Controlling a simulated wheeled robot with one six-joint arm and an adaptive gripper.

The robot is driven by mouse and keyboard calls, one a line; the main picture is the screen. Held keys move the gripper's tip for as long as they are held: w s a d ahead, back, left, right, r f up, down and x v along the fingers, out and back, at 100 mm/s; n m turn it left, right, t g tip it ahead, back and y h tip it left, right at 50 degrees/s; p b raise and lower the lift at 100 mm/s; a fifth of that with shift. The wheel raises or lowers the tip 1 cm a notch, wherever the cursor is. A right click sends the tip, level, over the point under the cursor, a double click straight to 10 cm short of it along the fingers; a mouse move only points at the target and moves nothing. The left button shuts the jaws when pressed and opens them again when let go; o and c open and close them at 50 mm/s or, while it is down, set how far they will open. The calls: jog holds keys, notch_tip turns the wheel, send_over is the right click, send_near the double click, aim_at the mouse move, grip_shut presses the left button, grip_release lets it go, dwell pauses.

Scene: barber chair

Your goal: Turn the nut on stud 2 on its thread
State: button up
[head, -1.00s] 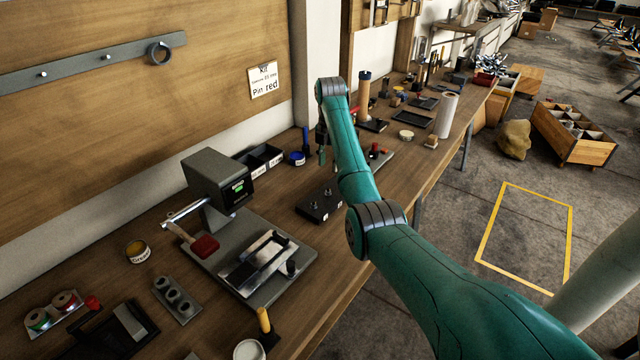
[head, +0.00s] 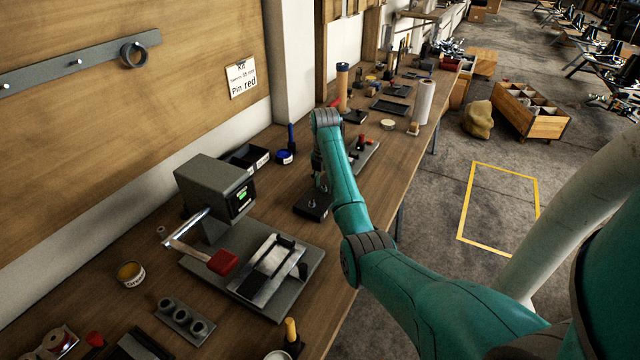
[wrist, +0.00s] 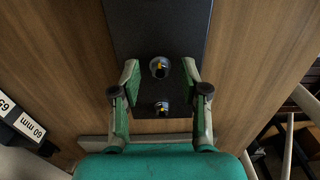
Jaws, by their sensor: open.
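A black block with two upright metal studs (head: 312,206) stands on the bench, partly hidden by my arm in the head view. In the wrist view the black block (wrist: 182,30) shows from above, with one round metal stud end (wrist: 160,66) between my fingertips and a second (wrist: 162,107) closer to my palm. I cannot tell which is stud 2, nor pick out the nut from the thread. My gripper (wrist: 160,72) is open, its green-and-grey fingers on either side of the upper stud, apart from it. In the head view my gripper (head: 320,178) is just above the block.
A grey press (head: 215,195) with a lever and red pad stands left of the block. Black bins (head: 245,157) and a blue pot (head: 285,157) lie behind it. A grey fixture with red knobs (head: 365,150) is just beyond. Bare wood lies at the front edge.

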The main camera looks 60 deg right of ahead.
grip_shut()
jog(key=shift+m, duration=0.3)
